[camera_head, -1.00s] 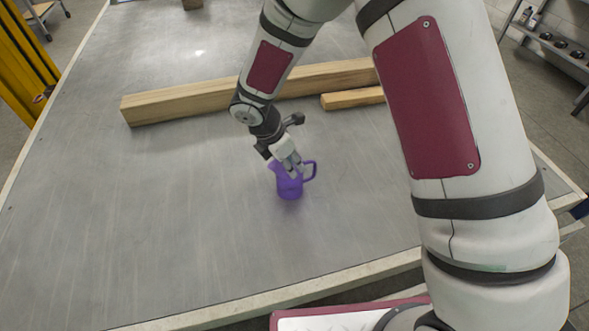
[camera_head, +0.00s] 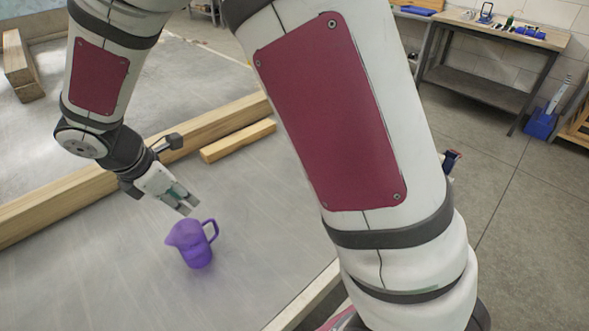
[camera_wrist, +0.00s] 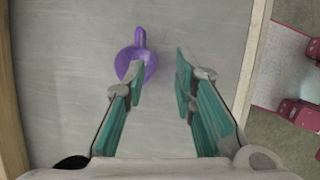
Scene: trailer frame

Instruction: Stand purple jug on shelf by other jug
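The purple jug (camera_head: 193,247) stands upright on the grey metal table, its handle to the right in the head view. My gripper (camera_head: 189,204) is just above and behind it in that view, apart from it. In the wrist view the jug (camera_wrist: 136,60) lies ahead of the left finger, whose tip overlaps part of it. The fingers (camera_wrist: 161,72) are spread, with nothing between them but the table surface. No second jug can be made out.
Long wooden beams (camera_head: 220,118) lie across the table (camera_head: 105,275) behind the jug. A workbench (camera_head: 500,30) with a lower shelf (camera_head: 477,83) and small tools on top stands at the back right. A blue container (camera_head: 541,122) is beside it. Open floor lies between table and bench.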

